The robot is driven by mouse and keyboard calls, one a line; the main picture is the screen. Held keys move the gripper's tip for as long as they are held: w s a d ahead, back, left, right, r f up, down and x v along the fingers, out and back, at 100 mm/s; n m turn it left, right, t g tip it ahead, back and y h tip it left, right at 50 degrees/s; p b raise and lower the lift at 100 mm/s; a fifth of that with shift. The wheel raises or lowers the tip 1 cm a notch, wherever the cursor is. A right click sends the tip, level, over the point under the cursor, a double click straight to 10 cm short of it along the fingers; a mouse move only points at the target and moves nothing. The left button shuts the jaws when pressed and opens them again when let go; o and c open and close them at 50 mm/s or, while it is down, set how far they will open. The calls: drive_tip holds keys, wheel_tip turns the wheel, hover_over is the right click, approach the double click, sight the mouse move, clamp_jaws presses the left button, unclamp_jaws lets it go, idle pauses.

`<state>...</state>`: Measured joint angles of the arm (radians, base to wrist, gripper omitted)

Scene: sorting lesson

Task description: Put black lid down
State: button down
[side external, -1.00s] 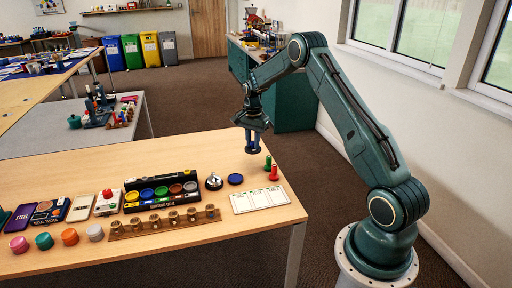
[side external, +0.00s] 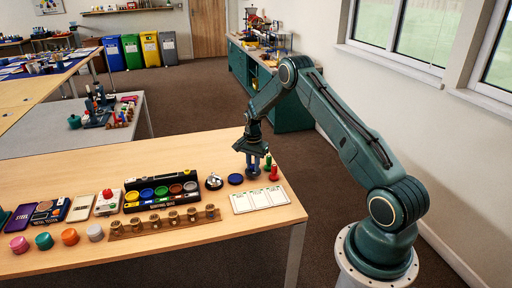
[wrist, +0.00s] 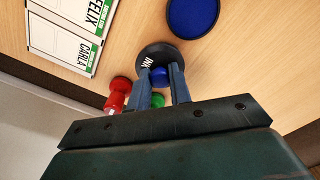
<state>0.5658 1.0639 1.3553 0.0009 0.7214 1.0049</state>
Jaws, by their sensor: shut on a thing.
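The black lid (wrist: 155,54) is a round dark disc with white lettering and a blue knob (wrist: 160,74). In the wrist view it sits at the fingertips of my gripper (wrist: 161,86), whose two fingers are shut on it at the knob. In the side view my gripper (side external: 253,171) points down at the table's far right part, low over the top. The lid is small and hard to make out there, and I cannot tell whether it touches the table. A blue disc (side external: 235,179) lies just left of it and also shows in the wrist view (wrist: 192,14).
A red piece (side external: 274,173) and a green piece (side external: 268,162) stand close to my gripper's right. A white name card (side external: 259,199) lies in front. A bell (side external: 214,182) and a black rack of coloured pots (side external: 160,187) stand to the left. The table's right edge is near.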

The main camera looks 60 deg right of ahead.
sight(253, 165)
drive_tip(key=shift+f, duration=1.45)
drive_tip(key=c, duration=1.3)
unclamp_jaws()
drive_tip(key=shift+f, duration=0.1)
wheel_tip(253, 165, up, 12)
drive_tip(key=shift+r, duration=0.15)
